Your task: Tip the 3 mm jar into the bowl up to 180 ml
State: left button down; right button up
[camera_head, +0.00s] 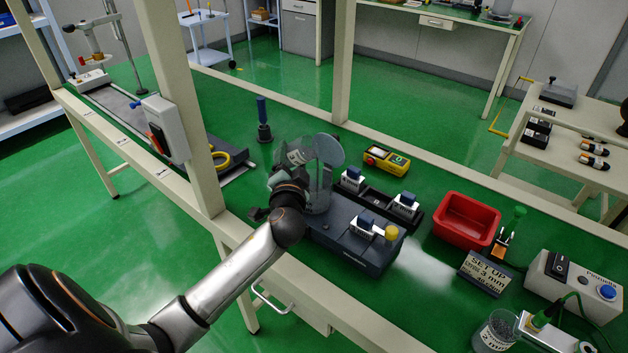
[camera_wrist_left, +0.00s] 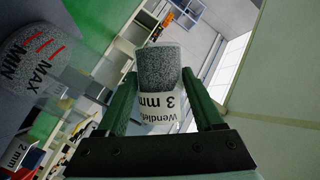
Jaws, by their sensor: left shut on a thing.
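My left gripper (camera_head: 287,180) is shut on a clear jar (camera_head: 297,153) over the bench. In the left wrist view the jar (camera_wrist_left: 158,70) sits between the green fingers (camera_wrist_left: 163,105); its label reads 3 mm and grey granules show inside. In the head view the jar looks tilted beside a clear upright bowl (camera_head: 320,190) on a dark machine. In the left wrist view the bowl (camera_wrist_left: 35,55) shows red MAX and MIN marks and grey granular matter; its exact level is unclear. My right gripper is not in view.
A bench post (camera_head: 185,100) rises near my left arm.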

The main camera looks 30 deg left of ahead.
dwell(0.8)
pick_arm(q)
jog(key=shift+r+m+t+y+b, duration=0.35)
jog(key=shift+r+m+t+y, duration=0.05)
jog(key=shift+m, duration=0.6)
dwell(1.9)
jog(key=shift+f+m+t+b, duration=0.4)
jog(key=shift+m+b, duration=0.25)
jog(key=shift+m, duration=0.15)
dwell(2.2)
jog(key=shift+a+r+m, duration=0.1)
jog(key=shift+r+m, duration=0.15)
jog(key=shift+m, duration=0.15)
dwell(0.9)
